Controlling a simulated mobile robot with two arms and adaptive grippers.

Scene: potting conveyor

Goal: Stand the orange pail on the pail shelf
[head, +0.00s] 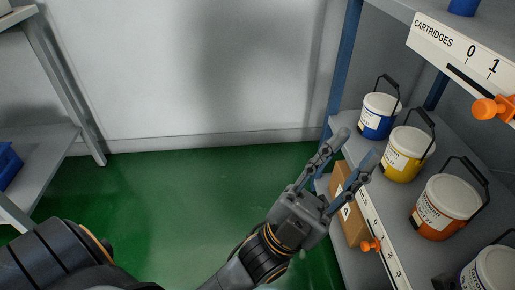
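The orange pail (434,218) has a white lid, a label and a dark raised handle. It stands upright on the grey shelf (395,225) at the right, between the yellow pail (397,164) and a partly cut-off pail (492,272) at the lower right. My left gripper (355,148) is open, with nothing visible between its fingers. Its fingertips point up and right, in front of the shelf edge, left of the yellow pail and apart from the orange pail. My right gripper is not in view.
A blue pail (377,122) stands farther back on the shelf. A cardboard box (352,228) is below it. An upper shelf with a CARTRIDGES label (458,52) and an orange knob (490,108) overhangs. Another rack (40,160) stands left. The green floor (190,195) between is clear.

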